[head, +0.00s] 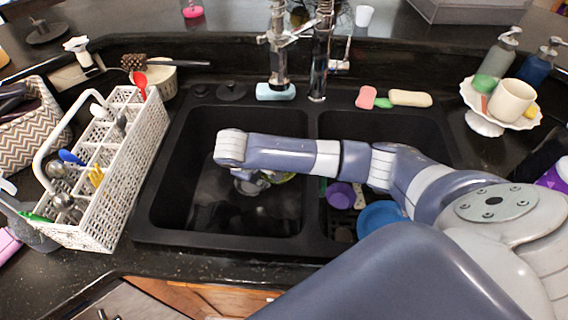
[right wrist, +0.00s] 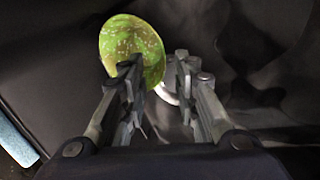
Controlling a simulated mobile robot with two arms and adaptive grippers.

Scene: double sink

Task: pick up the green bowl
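The green bowl (right wrist: 132,40) with pale speckles is tilted in the left basin of the sink, seen at the top of the right wrist view. In the head view only a sliver of green (head: 284,177) shows beneath my right arm. My right gripper (right wrist: 158,72) is open, its fingertips apart at the bowl's lower right edge. The left finger overlaps the bowl in the picture; a gap shows between the bowl and the right finger. I cannot tell whether the left finger touches it. In the head view my right gripper (head: 250,184) is mostly hidden. My left gripper is not in view.
The left basin (head: 185,165) is otherwise mostly dark and bare. The right basin holds a purple cup (head: 340,195) and a blue dish (head: 378,218). A white cutlery basket (head: 118,170) stands left of the sink. A faucet (head: 277,50) rises behind.

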